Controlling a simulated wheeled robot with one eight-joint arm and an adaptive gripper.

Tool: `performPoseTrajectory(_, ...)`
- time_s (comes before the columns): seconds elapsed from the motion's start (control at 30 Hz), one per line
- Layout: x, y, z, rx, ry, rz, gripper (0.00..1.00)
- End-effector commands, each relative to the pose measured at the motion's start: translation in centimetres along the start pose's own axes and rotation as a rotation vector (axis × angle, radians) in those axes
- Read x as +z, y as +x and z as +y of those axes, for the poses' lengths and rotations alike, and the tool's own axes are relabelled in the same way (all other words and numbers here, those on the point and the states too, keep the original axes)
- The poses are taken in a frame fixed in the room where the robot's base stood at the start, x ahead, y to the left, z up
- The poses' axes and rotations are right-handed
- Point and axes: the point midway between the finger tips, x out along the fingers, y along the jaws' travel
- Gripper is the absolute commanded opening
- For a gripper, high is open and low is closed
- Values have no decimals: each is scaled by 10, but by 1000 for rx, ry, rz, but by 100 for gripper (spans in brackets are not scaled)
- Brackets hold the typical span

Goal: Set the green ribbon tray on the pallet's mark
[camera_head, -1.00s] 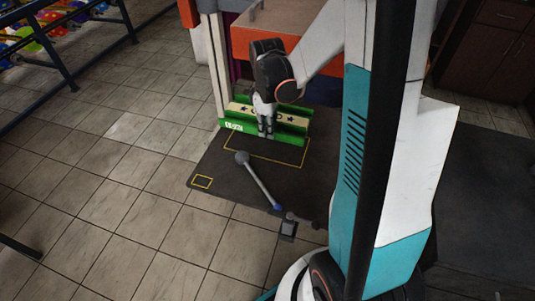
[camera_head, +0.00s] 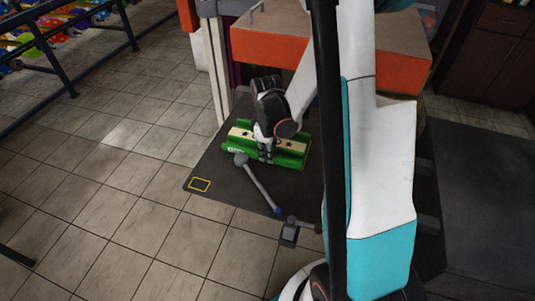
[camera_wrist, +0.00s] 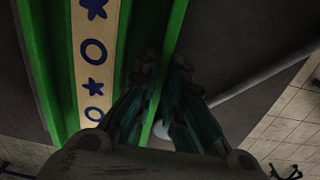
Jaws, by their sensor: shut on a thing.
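The green ribbon tray (camera_head: 294,154) lies lengthwise over the dark pallet (camera_head: 215,165), its cream strip with blue stars and rings facing up. My gripper (camera_head: 266,159) points down and is shut on the tray's near side wall. In the wrist view, the fingers (camera_wrist: 163,70) pinch a thin green wall of the tray (camera_wrist: 122,50). The large yellow outline on the pallet is hidden, apparently beneath the tray. I cannot tell whether the tray rests on the pallet or hangs slightly above it.
A grey rod with a round end (camera_head: 259,185) lies across the pallet in front of the tray. A small yellow square (camera_head: 200,184) marks the pallet's near left corner. An orange-edged table (camera_head: 330,52) stands behind.

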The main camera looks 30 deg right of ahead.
Motion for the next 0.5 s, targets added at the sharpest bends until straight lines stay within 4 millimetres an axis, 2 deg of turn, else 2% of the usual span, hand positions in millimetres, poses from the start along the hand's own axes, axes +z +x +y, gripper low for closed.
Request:
performPoseTrajectory(0.13,0,2,0,0,0,0,0)
performPoseTrajectory(0.2,0,2,0,0,0,0,21)
performPoseTrajectory(0.23,0,2,0,0,0,0,28)
performPoseTrajectory(0.27,0,2,0,0,0,0,30)
performPoseTrajectory(0.5,0,2,0,0,0,0,30)
